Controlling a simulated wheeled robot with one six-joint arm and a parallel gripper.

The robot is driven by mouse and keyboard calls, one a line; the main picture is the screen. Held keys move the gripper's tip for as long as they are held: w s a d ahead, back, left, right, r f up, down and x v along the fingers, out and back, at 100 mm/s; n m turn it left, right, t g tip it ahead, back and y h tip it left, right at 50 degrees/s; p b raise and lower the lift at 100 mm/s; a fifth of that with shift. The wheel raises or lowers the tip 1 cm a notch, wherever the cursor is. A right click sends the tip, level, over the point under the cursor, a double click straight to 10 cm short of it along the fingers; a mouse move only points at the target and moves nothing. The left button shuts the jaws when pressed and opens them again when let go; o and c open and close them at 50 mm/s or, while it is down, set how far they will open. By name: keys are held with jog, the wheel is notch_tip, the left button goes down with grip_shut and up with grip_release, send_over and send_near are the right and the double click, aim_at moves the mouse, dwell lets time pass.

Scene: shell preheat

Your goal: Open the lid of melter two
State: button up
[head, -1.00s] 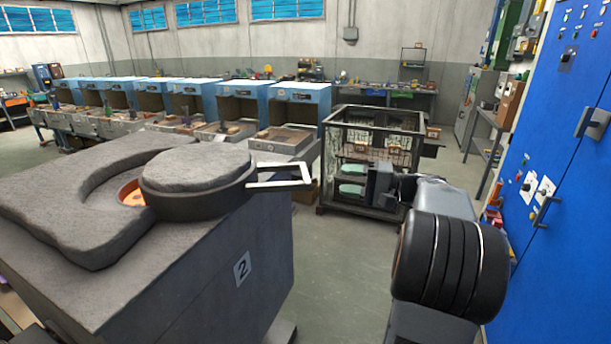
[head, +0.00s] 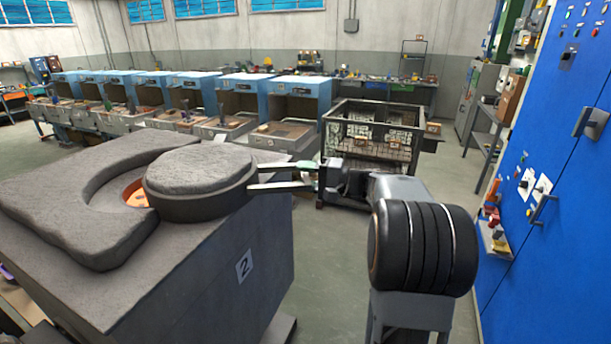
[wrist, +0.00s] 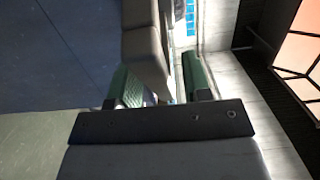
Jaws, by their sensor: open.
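Melter two (head: 185,285) is the grey block marked with a 2 at the left of the head view. Its round, thick grey lid (head: 200,170) sits on top toward the right. A crescent of glowing orange opening shows at the lid's left edge. A pale handle (head: 268,187) sticks out from the lid's right side. My gripper (head: 312,174) is at the handle's outer end. In the wrist view my gripper (wrist: 162,85) has its green-padded fingers apart, with a grey bar, apparently the handle (wrist: 145,45), between them. Contact is not clear.
A dark wire-mesh cage (head: 375,140) stands behind my gripper. Blue-topped workstations (head: 300,95) line the back left. A blue cabinet (head: 560,200) with handles and switches stands close on the right. Grey floor (head: 335,265) is open between melter and cabinet.

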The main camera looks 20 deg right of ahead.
grip_shut()
dwell(0.3)
